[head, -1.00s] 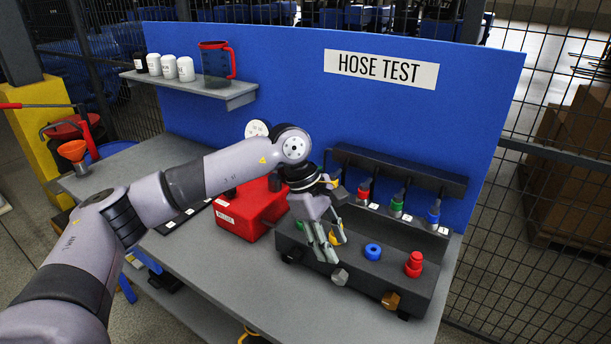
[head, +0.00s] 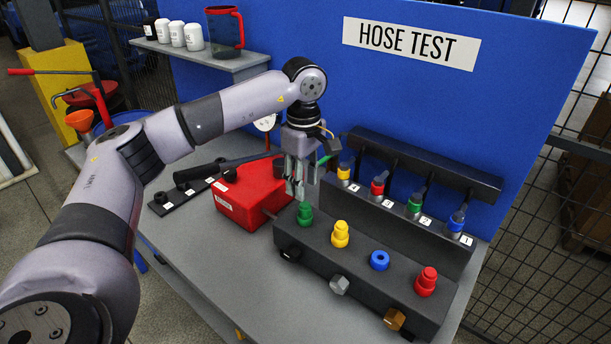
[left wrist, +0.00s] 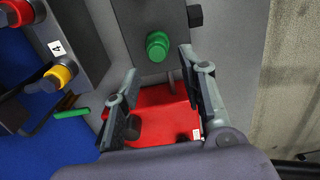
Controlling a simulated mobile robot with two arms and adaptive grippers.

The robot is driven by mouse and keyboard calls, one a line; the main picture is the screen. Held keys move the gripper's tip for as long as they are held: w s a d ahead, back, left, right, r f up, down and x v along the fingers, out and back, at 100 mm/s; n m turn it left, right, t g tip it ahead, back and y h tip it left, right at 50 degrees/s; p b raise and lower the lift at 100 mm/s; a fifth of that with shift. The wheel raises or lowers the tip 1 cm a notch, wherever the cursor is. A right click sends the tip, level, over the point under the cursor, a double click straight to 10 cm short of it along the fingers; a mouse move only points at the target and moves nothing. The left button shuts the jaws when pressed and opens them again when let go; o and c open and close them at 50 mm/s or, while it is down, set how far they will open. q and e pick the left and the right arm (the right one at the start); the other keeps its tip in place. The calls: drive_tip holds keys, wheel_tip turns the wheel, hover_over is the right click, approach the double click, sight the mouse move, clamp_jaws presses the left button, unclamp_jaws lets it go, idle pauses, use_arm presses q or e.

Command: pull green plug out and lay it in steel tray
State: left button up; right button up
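The green plug (head: 305,214) stands upright in the left end of a dark block (head: 355,249). It also shows in the left wrist view (left wrist: 157,46), just beyond the fingertips. My left gripper (head: 296,194) points down, just above and slightly left of the green plug in the head view. In the left wrist view its two fingers (left wrist: 157,62) are wide apart with nothing between them. I cannot make out a steel tray in either view. My right gripper is not in view.
Behind stands a rack (head: 425,160) with coloured hose couplings. A red box (head: 246,200) is close on the left. Grey bench shows in front.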

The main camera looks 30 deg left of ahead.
sight(305, 204)
use_arm(q)
wheel_tip(305, 204, down, 6)
drive_tip(key=b, duration=0.3)
drive_tip(key=shift+w+f+b, duration=0.15)
drive_tip(key=shift+f+b, duration=0.1)
drive_tip(key=shift+b, duration=0.1)
drive_tip(key=shift+w+f+b, duration=0.1)
drive_tip(key=shift+f+b, duration=0.2)
drive_tip(key=shift+f, duration=0.25)
drive_tip(key=shift+c, duration=0.3)
drive_tip(key=c, duration=0.7)
clamp_jaws()
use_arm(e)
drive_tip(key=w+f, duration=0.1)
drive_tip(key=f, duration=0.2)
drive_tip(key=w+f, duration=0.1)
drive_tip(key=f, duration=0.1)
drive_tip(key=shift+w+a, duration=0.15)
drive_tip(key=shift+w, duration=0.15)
